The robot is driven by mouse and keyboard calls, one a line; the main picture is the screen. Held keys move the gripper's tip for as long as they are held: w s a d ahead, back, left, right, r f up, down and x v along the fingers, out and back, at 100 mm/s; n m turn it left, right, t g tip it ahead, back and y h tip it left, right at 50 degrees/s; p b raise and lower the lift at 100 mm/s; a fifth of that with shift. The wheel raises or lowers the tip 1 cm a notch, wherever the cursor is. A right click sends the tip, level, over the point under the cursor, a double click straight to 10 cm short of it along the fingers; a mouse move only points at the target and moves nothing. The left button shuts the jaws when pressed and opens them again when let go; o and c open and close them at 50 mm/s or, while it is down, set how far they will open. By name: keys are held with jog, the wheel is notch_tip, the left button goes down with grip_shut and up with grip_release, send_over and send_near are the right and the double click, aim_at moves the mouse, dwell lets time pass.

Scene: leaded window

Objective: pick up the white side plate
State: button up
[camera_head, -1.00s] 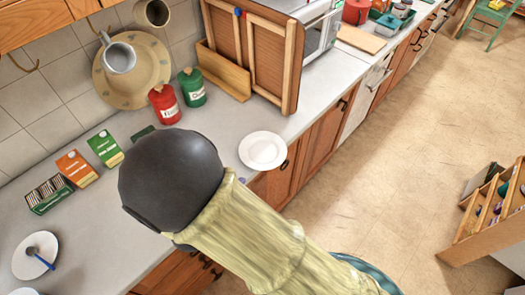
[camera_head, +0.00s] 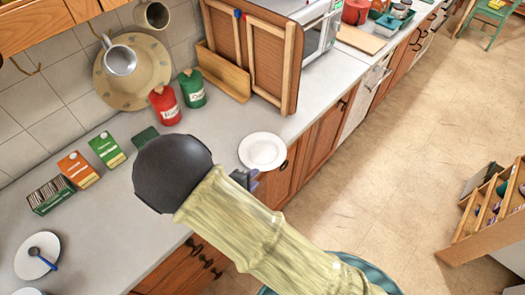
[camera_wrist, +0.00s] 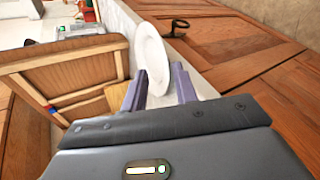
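The white side plate (camera_head: 262,151) lies flat on the counter near its front edge, with nothing on it. In the wrist view the plate (camera_wrist: 151,52) shows straight ahead, seen at a steep slant. My gripper (camera_wrist: 160,72) is open, its two grey fingers apart with the near part of the plate seen in the gap. I cannot tell whether the plate is between the fingers or just beyond them. In the head view my arm hides most of the gripper (camera_head: 246,178), which shows beside the plate's lower left, at the counter edge.
Another white plate (camera_head: 36,256) with a blue-handled utensil lies at the lower left. Red (camera_head: 165,106) and green (camera_head: 192,88) canisters stand behind, beside a wooden framed panel (camera_head: 250,45). Cartons (camera_head: 78,169) stand left. Cupboard doors (camera_head: 318,146) drop below the counter edge.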

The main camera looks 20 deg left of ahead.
jog(key=x, duration=0.3)
jog(key=shift+w+f, duration=0.1)
jog(key=shift+w, duration=0.05)
jog(key=p+x, duration=0.2)
jog(key=x, duration=0.3)
jog(key=shift+d+f, duration=0.2)
jog(key=shift+f, duration=0.05)
dwell(0.4)
grip_shut()
